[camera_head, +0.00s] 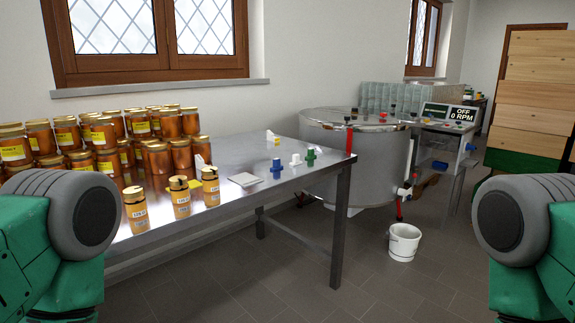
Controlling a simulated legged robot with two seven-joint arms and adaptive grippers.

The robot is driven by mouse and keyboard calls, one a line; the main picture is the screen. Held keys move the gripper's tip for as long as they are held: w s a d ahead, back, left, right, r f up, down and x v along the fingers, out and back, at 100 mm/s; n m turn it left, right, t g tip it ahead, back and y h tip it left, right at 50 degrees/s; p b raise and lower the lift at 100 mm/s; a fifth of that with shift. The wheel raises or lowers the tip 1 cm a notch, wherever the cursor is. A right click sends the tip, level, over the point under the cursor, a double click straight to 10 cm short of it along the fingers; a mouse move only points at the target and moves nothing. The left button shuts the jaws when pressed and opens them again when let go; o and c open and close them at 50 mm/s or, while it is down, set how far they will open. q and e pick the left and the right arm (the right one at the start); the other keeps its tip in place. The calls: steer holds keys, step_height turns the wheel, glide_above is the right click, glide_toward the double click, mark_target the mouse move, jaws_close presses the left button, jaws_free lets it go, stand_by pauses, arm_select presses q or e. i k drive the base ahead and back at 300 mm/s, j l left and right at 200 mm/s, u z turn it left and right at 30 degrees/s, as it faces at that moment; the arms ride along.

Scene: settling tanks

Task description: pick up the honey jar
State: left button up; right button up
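Many honey jars (106,134) with gold lids and yellow labels stand grouped on the left of a steel table (262,153). They are amber and packed close, several rows deep. Three smaller amber containers with dark-and-gold tops and white labels stand nearer the front edge: a left one (135,211), a middle one (180,197) and a right one (210,187). Only links of my arms show, at the left and right edges. Neither gripper is in view.
Small blue (276,169) and green (310,158) fittings and a pale flat pad (244,179) lie on the table. A large steel tank (365,155) stands behind its right end. A white bucket (404,241) is on the floor. Wooden hive boxes (530,95) stand right. Floor between is clear.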

mark_target(135, 208)
steer(key=u, duration=0.75)
